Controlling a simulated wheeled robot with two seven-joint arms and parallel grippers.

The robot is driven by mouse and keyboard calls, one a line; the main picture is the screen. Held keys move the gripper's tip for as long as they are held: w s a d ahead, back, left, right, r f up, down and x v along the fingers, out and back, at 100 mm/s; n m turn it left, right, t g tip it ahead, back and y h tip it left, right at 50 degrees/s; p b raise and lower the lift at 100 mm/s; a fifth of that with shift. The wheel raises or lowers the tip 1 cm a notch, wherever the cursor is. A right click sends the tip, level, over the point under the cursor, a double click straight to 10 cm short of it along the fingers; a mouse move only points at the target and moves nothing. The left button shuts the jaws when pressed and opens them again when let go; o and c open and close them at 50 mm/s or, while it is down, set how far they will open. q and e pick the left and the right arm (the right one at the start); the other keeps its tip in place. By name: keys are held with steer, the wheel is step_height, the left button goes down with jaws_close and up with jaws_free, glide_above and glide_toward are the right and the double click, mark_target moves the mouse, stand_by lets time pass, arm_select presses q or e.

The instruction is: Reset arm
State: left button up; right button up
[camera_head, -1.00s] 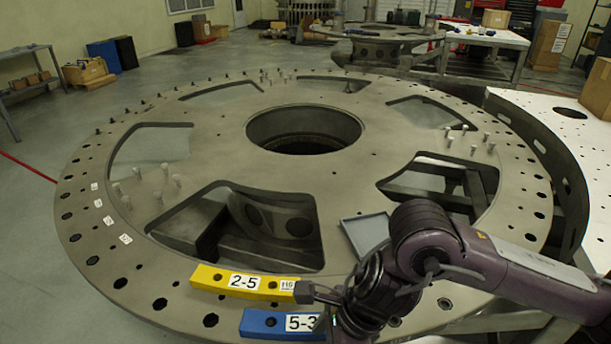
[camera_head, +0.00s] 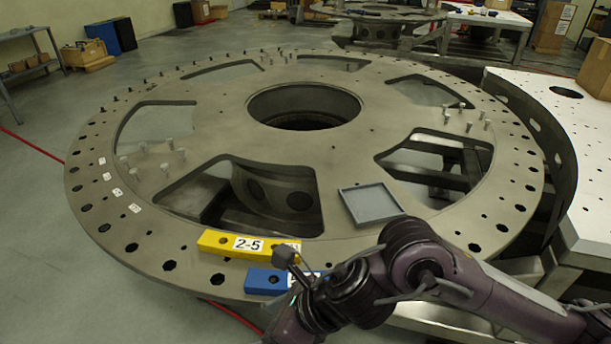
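The large round turret plate (camera_head: 215,110) lies flat with a round centre hole and several cutouts. A yellow block (camera_head: 215,241) labelled 2-5 rests on its near rim. A blue block (camera_head: 262,283) sits just in front of it, its label mostly hidden by my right arm. My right arm comes in from the right, and my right gripper (camera_head: 286,258) overlaps the yellow block's lower right part and the blue block's upper edge in the picture. Whether its fingers are open or touching either block is unclear. My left gripper is out of view.
A shallow grey tray (camera_head: 371,204) lies on the plate's near right part. Several upright pins stand on the plate. A white table (camera_head: 590,150) stands close at the right.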

steer(key=w+a+r+m+t+y, duration=0.15)
steer(key=w+r+m+t, duration=0.5)
steer(key=m, duration=1.15)
steer(key=w+d+f+m+t+h, duration=0.2)
steer(key=d+f+m+h, duration=0.2)
steer(key=d+m, duration=0.55)
steer(key=s+d+f+m+g+h, duration=0.3)
steer(key=s+d+f+m, duration=0.35)
steer(key=d+m, duration=0.3)
steer(key=s+d+f+m+g+h, duration=0.3)
steer(key=s+d+f+m+g, duration=0.15)
steer(key=d+f+m, duration=0.45)
step_height(320, 180, down, 28)
steer(key=s, duration=0.3)
steer(key=s+d+f+g, duration=0.1)
steer(key=s+d+f, duration=0.1)
steer(key=s+f, duration=1.6)
steer(key=shift+s+d+f+m+g, duration=0.2)
steer(key=shift+s+d+m+g, duration=0.1)
steer(key=shift+s, duration=0.25)
